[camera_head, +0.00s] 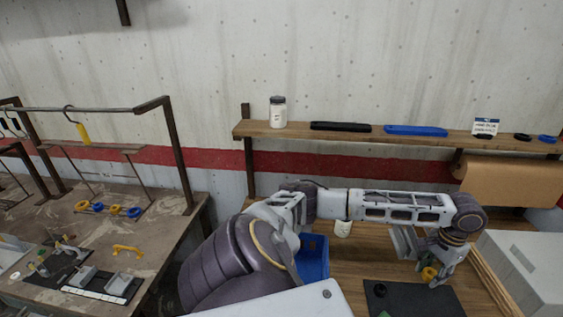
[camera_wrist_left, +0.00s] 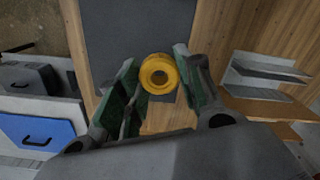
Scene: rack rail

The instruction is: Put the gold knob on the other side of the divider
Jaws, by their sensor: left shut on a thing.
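The gold knob (camera_head: 429,273) is a short yellow ring-like piece with a round hole. My left gripper (camera_head: 437,272) is shut on it at the right of the head view. In the left wrist view the knob (camera_wrist_left: 160,73) sits between the tips of the green-padded fingers (camera_wrist_left: 158,85). A dark flat board (camera_head: 410,300) lies on the wooden table beside and below the gripper; it also shows in the wrist view (camera_wrist_left: 138,30). I cannot clearly make out which piece is the divider. My right gripper is not in view.
A pale grey box (camera_head: 530,265) stands close right of the gripper. A blue bin (camera_head: 314,258) and a white cup (camera_head: 342,229) stand left. A wooden shelf (camera_head: 260,128) runs above.

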